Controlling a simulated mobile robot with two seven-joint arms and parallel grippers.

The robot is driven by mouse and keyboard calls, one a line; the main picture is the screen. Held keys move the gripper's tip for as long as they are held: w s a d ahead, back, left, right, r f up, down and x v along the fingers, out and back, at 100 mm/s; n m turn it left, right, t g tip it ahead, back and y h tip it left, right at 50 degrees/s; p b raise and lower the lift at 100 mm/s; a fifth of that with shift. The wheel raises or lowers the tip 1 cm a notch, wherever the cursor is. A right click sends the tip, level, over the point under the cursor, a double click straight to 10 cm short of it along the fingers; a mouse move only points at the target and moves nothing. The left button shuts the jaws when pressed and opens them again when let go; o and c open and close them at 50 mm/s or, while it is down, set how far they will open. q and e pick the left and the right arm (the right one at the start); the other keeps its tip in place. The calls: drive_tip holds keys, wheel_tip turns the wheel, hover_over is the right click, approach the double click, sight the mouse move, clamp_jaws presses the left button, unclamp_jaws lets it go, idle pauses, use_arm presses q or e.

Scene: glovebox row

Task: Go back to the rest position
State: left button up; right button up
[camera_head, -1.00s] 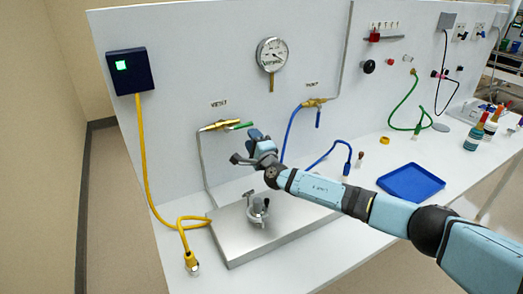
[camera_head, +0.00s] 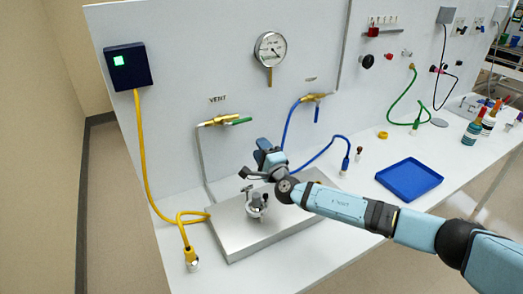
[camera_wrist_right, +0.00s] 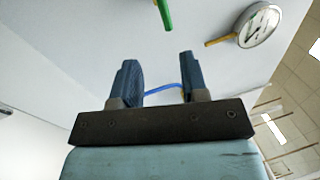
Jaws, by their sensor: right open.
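My right gripper (camera_head: 262,158) is open and empty in the head view. It is in front of the white panel, above the steel plate and below and to the right of the vent valve. The right wrist view shows its two dark blue fingers (camera_wrist_right: 156,80) spread apart with nothing between them. The vent valve's green handle (camera_head: 238,121) points to the right; its tip also shows at the top of the right wrist view (camera_wrist_right: 164,14). My left gripper is not in view.
A grey metal fitting (camera_head: 256,205) stands on the steel plate (camera_head: 245,240) below my right gripper. A blue tray (camera_head: 409,180) lies to the right near my forearm. A yellow cable (camera_head: 145,165) hangs at the left, and a blue hose (camera_head: 325,147) lies behind the gripper. A gauge (camera_head: 270,47) is above.

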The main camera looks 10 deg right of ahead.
drive_tip(key=s+f+m+h, duration=0.1)
drive_tip(key=s+m, duration=0.2)
drive_tip(key=m, duration=0.2)
drive_tip(key=s+a+f+m+h, duration=0.1)
drive_tip(key=s+f+m+h, duration=0.1)
drive_tip(key=m, duration=0.3)
drive_tip(key=s+a+f+m+g+h, duration=0.1)
drive_tip(key=s+f+m+h, duration=0.1)
drive_tip(key=s+m, duration=0.3)
drive_tip(key=shift+m, duration=0.5)
drive_tip(key=s+d+f+n+g, duration=0.2)
drive_tip(key=s+d+n+g, duration=0.3)
drive_tip(key=s+n, duration=0.75)
drive_tip(key=s+d+f+n+g, duration=0.3)
drive_tip(key=s+d+n+g, duration=0.2)
drive_tip(key=s+n, duration=0.75)
drive_tip(key=s+d+f+n+g, duration=0.2)
drive_tip(key=s+d+n+g, duration=0.3)
drive_tip(key=s+n, duration=0.75)
drive_tip(key=w+a+f+m+t+y+p, duration=0.2)
drive_tip(key=a+f+t+p, duration=0.3)
drive_tip(key=a+f+t, duration=0.1)
wheel_tip(320, 180, down, 2)
drive_tip(key=shift+w+f+t, duration=0.15)
drive_tip(key=shift+t, duration=0.65)
